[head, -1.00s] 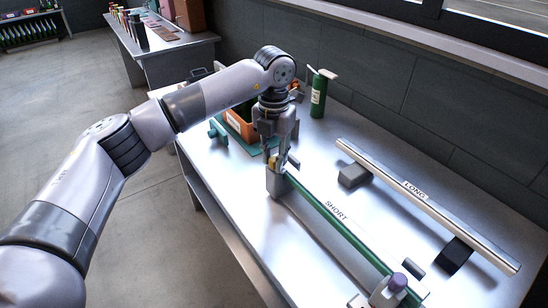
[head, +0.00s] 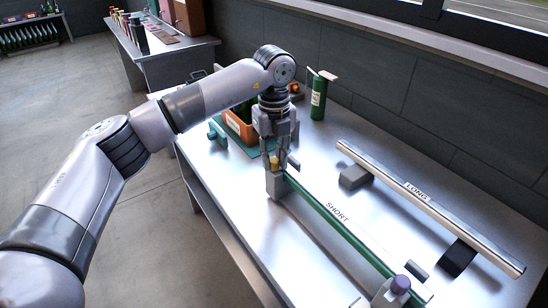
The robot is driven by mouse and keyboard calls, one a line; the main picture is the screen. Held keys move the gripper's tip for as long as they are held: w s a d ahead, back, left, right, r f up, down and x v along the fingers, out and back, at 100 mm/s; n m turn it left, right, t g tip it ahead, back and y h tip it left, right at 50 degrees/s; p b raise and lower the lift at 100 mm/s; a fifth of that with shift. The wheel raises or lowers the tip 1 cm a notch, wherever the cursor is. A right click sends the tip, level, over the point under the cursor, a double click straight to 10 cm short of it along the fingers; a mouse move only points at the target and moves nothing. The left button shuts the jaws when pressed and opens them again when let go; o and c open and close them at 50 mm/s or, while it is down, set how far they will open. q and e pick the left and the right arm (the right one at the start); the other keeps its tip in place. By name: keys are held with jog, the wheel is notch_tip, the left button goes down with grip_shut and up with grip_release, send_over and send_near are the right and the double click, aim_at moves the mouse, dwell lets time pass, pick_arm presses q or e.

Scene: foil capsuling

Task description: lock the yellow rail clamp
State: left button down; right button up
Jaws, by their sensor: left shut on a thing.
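My left gripper (head: 281,161) points down at that end from above and is shut on the yellow rail clamp. Its fingers partly hide the clamp, so the clamp's lever position cannot be told. My right gripper is not in view.
The table between the rails is clear.

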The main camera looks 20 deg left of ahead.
aim_at(274, 160)
pick_arm(q)
jog(key=shift+w+r+n, duration=0.1)
jog(key=shift+n, duration=0.8)
jog(key=c, duration=1.4)
grip_release()
notch_tip(274, 160, up, 12)
